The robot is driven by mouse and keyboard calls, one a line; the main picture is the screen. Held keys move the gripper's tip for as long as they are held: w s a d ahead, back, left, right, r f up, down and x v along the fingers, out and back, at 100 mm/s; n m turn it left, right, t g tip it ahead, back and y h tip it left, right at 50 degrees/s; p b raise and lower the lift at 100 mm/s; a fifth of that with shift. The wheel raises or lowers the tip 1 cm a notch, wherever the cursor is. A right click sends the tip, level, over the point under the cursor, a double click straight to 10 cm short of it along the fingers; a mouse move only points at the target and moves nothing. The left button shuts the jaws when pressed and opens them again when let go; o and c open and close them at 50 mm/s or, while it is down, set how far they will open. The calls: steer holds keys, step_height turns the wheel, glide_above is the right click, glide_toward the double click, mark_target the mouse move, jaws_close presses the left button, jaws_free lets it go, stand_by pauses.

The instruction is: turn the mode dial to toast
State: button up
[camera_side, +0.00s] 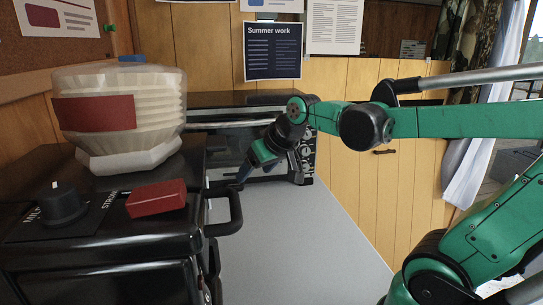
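A dark toaster oven (215,101) with a glass front and a long handle bar stands at the back of the grey worktop. Its dial column (308,153) is at the right end of its front, with small round dials partly behind my gripper. Which dial is the mode dial, and its setting, are too small to read. My gripper (265,172) is in front of the oven's glass, pointing down and just left of the dials. It seems to hold nothing. Its finger gap is unclear, and I cannot tell whether it touches the oven.
A black coffee machine (120,250) fills the left foreground, with a mild/strong knob (62,203), a red block (156,198) and a stack of paper filters (125,115) on top. Its handle (232,213) juts over the worktop (300,245), whose middle is clear.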

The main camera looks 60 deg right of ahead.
steer(key=w+d+r+m+h, duration=0.2)
steer(key=w+d+m, duration=0.1)
steer(key=d, duration=0.9)
steer(key=m+h, duration=0.2)
steer(key=m, duration=0.1)
glide_toward(308, 132)
steer(key=a+x, duration=0.1)
steer(key=x, duration=0.3)
steer(key=shift+w+d+f+g, duration=0.15)
steer(key=shift+w+d+g, duration=0.1)
steer(key=shift+d+g, duration=0.25)
steer(key=shift+x, duration=2.65)
